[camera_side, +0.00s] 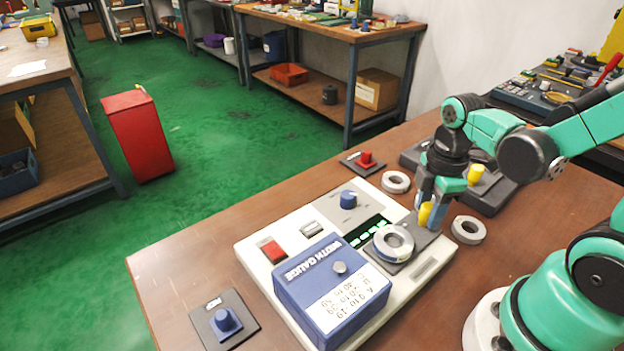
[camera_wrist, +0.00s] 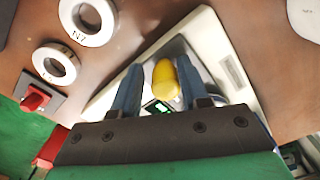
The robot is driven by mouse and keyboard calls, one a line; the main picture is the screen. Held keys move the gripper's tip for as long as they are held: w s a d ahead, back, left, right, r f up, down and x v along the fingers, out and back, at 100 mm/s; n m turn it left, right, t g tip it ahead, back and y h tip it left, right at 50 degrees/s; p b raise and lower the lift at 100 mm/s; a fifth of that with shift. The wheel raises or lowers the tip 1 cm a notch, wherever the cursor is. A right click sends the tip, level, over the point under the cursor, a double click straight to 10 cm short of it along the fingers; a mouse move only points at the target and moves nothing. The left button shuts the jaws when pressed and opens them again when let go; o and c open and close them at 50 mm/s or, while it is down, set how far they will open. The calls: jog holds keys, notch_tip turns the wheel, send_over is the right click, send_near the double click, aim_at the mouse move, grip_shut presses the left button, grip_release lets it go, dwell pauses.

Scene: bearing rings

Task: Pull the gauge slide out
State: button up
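The width gauge (camera_side: 310,228) is a pale box with a blue cover, a green display and a blue knob. A grey ring (camera_side: 393,242) sits on its dark plate. A yellow knob (camera_side: 425,214), apparently the slide's handle, stands at the plate's far end; it also shows in the wrist view (camera_wrist: 166,80). My gripper (camera_side: 431,205) is over it, pointing down, with its blue fingers on either side of the knob. In the wrist view a gap shows on the knob's left, while the right finger (camera_wrist: 190,85) looks close to it. The slide's lower part is hidden.
Loose rings lie on the table, one behind the gauge (camera_side: 395,182) and one to its right (camera_side: 468,229). A red button box (camera_side: 365,162) and a dark block with a yellow peg (camera_side: 476,174) stand behind. A blue-knob box (camera_side: 225,320) is front left.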

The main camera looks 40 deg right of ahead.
jog(key=shift+o, duration=0.6)
jog(key=shift+r, duration=0.1)
jog(key=shift+r, duration=3.4)
jog(key=shift+w+a+m, duration=0.15)
jog(key=shift+a+m, duration=0.05)
jog(key=shift+m, duration=0.1)
jog(key=w+a+r+m+t, duration=0.2)
jog(key=w+a+m+t, duration=0.3)
jog(key=m, duration=0.6)
jog(key=shift+a+t, duration=0.35)
jog(key=shift+t, duration=0.75)
